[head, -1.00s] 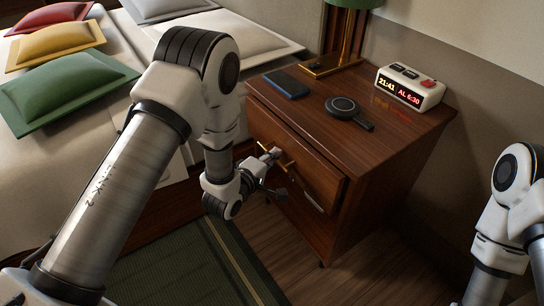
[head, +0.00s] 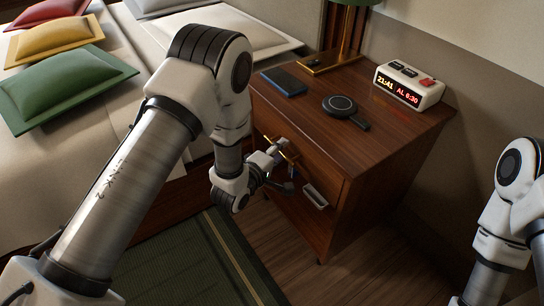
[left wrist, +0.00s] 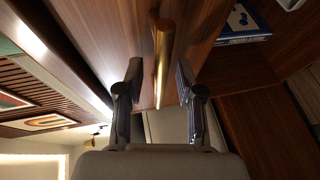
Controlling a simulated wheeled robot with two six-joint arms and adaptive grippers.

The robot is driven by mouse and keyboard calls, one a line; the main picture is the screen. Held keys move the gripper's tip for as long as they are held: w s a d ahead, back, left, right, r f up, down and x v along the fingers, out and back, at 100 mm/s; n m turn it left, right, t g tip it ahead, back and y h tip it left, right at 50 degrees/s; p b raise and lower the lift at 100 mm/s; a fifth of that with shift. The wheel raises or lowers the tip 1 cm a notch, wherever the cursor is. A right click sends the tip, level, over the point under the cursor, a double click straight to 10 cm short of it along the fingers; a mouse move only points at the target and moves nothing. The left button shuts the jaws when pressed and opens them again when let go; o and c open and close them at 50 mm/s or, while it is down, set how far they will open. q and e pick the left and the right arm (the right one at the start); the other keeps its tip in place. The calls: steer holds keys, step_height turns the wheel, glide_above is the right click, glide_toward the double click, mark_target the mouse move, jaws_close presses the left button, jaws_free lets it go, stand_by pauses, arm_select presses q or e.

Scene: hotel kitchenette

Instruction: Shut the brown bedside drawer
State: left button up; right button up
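The brown drawer (head: 322,174) is in the upper front of the wooden bedside cabinet. Its front looks flush or nearly flush; a small gap cannot be ruled out. Its brass handle (head: 291,152) is partly hidden by my left gripper (head: 275,152). In the left wrist view the brass handle (left wrist: 163,50) lies between the two fingertips of my left gripper (left wrist: 159,78), with space visible on both sides. The fingers are apart and not closed on it. My right arm shows at the right edge of the head view, but its gripper is out of the picture.
The bed is left; a green rug (head: 190,262) covers the floor.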

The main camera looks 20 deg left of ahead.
arm_select(q)
steer(key=v, duration=1.1)
steer(key=shift+s, duration=0.1)
